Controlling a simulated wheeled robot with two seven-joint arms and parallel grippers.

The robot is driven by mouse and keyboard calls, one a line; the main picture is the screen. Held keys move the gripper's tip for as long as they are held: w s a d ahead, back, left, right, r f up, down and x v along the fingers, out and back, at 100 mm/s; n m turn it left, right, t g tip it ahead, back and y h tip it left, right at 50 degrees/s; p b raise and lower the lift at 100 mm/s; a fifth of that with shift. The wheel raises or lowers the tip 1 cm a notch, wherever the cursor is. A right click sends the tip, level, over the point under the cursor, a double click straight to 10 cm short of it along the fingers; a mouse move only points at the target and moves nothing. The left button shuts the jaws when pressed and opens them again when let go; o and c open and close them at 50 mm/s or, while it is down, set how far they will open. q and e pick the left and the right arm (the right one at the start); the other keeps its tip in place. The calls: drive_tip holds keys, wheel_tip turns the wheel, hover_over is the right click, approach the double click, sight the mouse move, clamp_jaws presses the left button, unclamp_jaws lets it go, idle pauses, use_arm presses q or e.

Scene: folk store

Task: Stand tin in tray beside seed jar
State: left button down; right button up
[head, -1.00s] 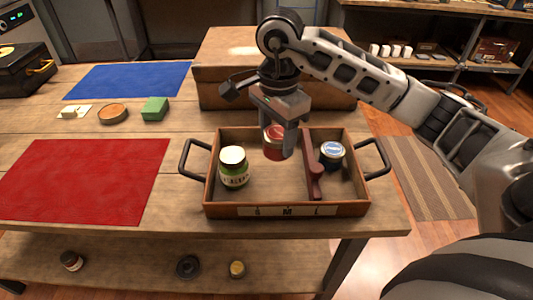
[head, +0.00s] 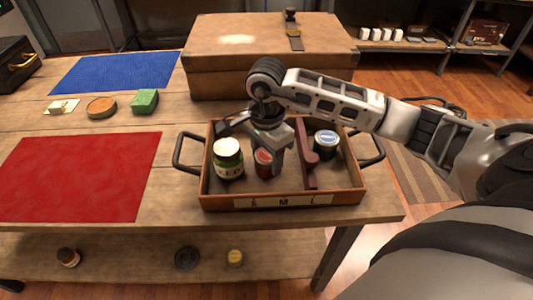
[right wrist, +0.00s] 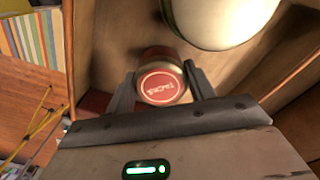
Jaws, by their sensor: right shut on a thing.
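The wooden tray (head: 222,203) with black side handles stands at the table's front edge. A green jar with a cream lid (head: 228,158), seemingly the seed jar, stands upright in its left part. My right gripper (head: 268,158) reaches down into the tray, shut on the red tin (head: 262,164). The tin is upright, close to the right of the jar, left of the dark red divider (head: 306,160). Whether it touches the tray floor is unclear. The right wrist view shows the red lid of the tin (right wrist: 162,87) between both fingers and the pale jar lid (right wrist: 222,16) close by. My left gripper is out of view.
A dark jar with a blue lid (head: 325,144) stands right of the divider. A large brown case (head: 260,75) stands behind the tray. A red mat (head: 80,175) and a blue mat (head: 115,72) lie to the left, with small items between them.

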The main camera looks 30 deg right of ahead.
sight(266, 154)
drive_tip(key=shift+f, duration=0.15)
drive_tip(key=o, duration=1)
drive_tip(key=shift+r, duration=0.35)
wheel_tip(266, 154, up, 12)
drive_tip(key=b, duration=0.1)
